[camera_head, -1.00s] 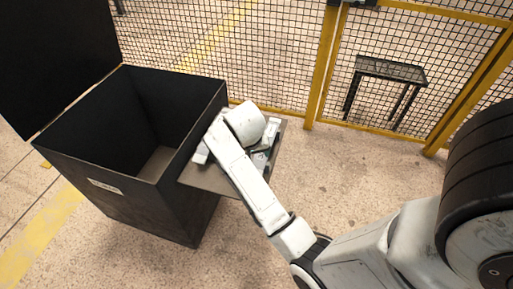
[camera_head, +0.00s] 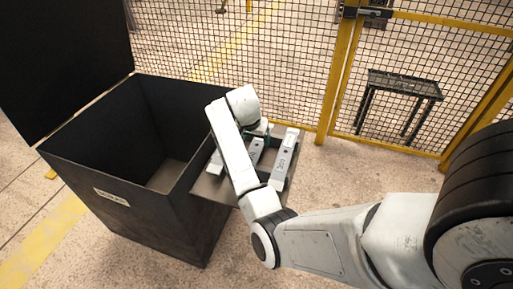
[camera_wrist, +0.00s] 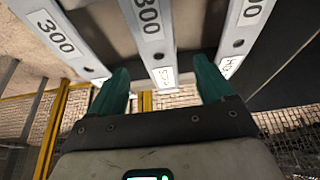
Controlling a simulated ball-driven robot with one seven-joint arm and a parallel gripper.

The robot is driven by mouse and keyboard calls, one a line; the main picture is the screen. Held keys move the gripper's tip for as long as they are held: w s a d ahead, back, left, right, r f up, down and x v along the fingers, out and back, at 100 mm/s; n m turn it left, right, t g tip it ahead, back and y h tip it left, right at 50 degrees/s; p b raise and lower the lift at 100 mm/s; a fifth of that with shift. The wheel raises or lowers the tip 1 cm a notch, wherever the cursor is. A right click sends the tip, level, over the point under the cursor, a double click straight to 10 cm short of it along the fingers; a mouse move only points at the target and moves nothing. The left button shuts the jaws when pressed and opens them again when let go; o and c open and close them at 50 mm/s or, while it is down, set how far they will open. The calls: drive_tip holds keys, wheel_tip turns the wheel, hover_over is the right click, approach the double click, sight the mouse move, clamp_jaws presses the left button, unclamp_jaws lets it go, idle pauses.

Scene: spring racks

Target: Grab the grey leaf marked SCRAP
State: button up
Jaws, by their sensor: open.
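Three grey leaves lie side by side on a flat shelf. In the wrist view the left leaf (camera_wrist: 62,38) and middle leaf (camera_wrist: 149,32) are marked 300. The right leaf (camera_wrist: 243,32) has a partly cut-off marking starting with H. The middle leaf's end carries a small white label whose blurred lettering I cannot read surely as SCRAP. My gripper (camera_wrist: 160,66) is open, its green fingers on either side of the middle leaf's end; contact cannot be told. In the head view a leaf marked 300 (camera_head: 285,160) shows clearly; my arm partly hides the others and my gripper.
The shelf (camera_head: 212,187) is beside a deep, open black bin (camera_head: 120,205) with a raised lid and white label. A yellow-framed mesh fence (camera_head: 340,75) stands behind. A small dark table (camera_head: 404,84) stands at the right. Open floor lies in front.

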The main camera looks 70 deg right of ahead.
sight(257, 145)
drive_tip(key=x, duration=0.5)
drive_tip(key=shift+s+a, duration=0.1)
drive_tip(key=shift+a, duration=0.15)
drive_tip(key=shift+c, duration=0.3)
clamp_jaws()
drive_tip(key=shift+r, duration=0.1)
